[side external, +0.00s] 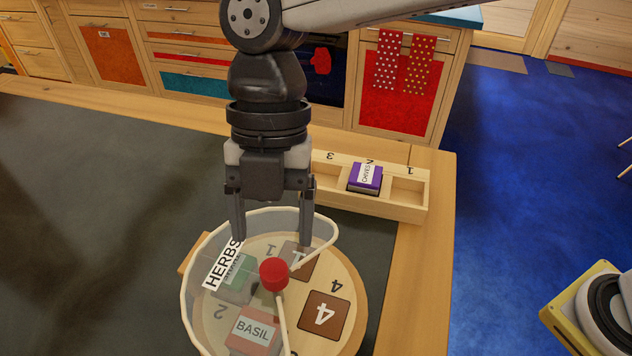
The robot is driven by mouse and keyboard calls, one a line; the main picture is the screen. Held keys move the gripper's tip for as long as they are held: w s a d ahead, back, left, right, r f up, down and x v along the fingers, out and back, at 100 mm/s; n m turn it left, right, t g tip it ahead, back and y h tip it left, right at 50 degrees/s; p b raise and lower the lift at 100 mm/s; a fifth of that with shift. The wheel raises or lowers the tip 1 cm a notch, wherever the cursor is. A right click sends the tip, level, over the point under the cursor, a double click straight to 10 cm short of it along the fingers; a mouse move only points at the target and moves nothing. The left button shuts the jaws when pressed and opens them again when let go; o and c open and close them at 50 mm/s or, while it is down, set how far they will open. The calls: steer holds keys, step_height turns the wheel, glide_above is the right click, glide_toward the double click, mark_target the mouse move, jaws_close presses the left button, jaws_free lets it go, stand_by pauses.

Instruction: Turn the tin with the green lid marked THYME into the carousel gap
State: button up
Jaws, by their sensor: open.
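The round wooden carousel (348,278) lies on the dark mat under a clear cover (190,295) marked HERBS. The red knob (274,273) stands at the centre. My gripper (272,240) is open and empty, pointing down above the carousel's far side, behind the knob.
A wooden rack (408,207) with slots 1 to 3 stands behind on the right, with a purple tin marked CLOVES (366,178) in its middle slot. The dark mat is clear to the left. A yellow-framed object (590,310) is at the right edge.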

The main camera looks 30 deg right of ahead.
mark_target(273, 269)
steer(key=shift+x, duration=2.45)
jaws_close()
